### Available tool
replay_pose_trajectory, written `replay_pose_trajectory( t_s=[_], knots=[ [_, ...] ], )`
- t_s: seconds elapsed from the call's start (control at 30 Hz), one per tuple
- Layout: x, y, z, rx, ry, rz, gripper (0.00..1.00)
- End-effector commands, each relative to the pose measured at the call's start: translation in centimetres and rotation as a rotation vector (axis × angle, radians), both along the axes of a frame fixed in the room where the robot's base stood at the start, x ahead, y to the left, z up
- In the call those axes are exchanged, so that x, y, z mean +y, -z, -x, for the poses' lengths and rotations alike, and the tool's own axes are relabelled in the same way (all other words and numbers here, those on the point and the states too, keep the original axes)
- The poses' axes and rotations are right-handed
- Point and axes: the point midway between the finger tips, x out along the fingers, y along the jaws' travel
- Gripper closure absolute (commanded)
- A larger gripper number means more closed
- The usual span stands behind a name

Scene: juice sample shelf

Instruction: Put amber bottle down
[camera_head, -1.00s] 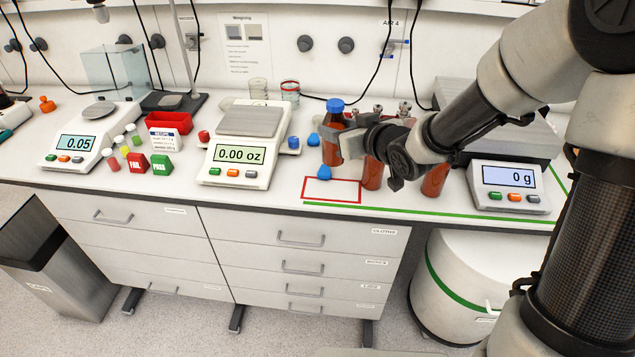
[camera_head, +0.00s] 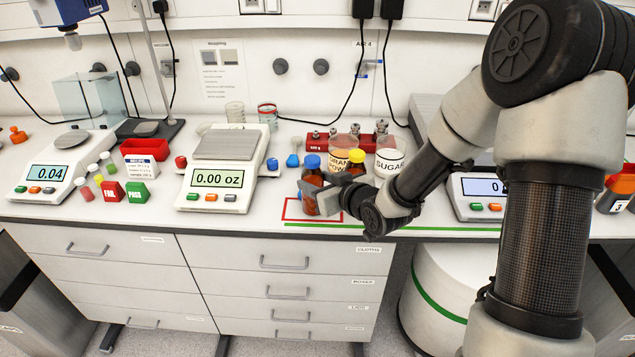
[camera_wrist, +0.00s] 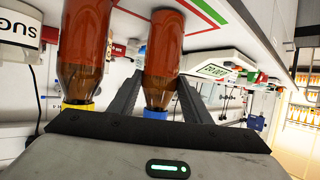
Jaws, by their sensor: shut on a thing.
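The amber bottle (camera_head: 311,181) has a blue cap and stands upright in my gripper (camera_head: 322,197). Its base is within the red outline (camera_head: 289,210) on the bench, at or just above the surface; I cannot tell whether it touches. In the wrist view, which is upside down, the amber bottle (camera_wrist: 161,48) is between the two fingers of my gripper (camera_wrist: 158,82), which is shut on it. The blue cap lies towards the palm.
A second amber bottle (camera_wrist: 84,45) with a yellow cap (camera_head: 356,156) stands close to the right. Labelled jars marked SUGAR (camera_head: 390,160) and orange powder (camera_head: 340,158) stand behind. A scale (camera_head: 222,178) is to the left. A green line (camera_head: 400,232) runs along the front edge.

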Motion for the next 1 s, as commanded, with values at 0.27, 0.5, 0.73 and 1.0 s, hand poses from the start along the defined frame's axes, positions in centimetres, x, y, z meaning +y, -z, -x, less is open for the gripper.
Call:
replay_pose_trajectory(
  t_s=[0.27, 0.5, 0.73, 1.0],
  knots=[
    [0.0, 0.3, 0.0, 0.001, 0.0, 0.0, 0.37],
    [0.0, 0.3, 0.0, 0.001, 0.0, 0.0, 0.37],
    [-0.9, -0.7, 1.1, -0.001, 0.003, 0.001, 0.37],
    [-4.0, -3.3, 6.2, -0.001, 0.004, 0.003, 0.37]
  ],
)
